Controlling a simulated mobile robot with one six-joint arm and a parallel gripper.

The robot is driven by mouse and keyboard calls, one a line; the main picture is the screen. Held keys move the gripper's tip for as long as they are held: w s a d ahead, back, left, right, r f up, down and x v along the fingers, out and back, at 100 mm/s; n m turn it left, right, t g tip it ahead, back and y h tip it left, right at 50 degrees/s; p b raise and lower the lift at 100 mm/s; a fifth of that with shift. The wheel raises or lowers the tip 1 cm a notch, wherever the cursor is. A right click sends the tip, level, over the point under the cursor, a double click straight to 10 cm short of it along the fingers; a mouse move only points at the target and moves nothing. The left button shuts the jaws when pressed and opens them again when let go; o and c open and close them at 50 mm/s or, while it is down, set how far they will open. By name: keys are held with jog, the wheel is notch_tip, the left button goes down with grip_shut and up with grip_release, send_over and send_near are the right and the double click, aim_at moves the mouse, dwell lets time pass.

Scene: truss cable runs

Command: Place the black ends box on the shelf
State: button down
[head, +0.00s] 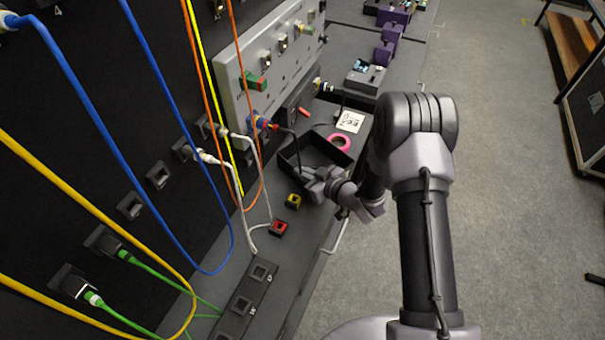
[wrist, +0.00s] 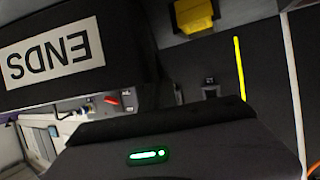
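The black ends box (head: 326,143) is an open-topped box over the grey bench, at the middle of the head view. In the wrist view the ends box (wrist: 112,72) is large and close at the upper left, its white ENDS label upside down. My gripper (head: 313,178) is at the near wall of the box and appears to touch it. The fingertips are hidden against the dark box, so their closure is not clear. I cannot tell whether the box rests on the bench or is held just above it. No shelf can be clearly identified.
Yellow (head: 294,201) and red (head: 279,228) blocks sit on the near bench. Loose cables hang at the left beside the black panel.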

jog(key=c, duration=1.6)
grip_release()
jog(key=shift+c, duration=0.2)
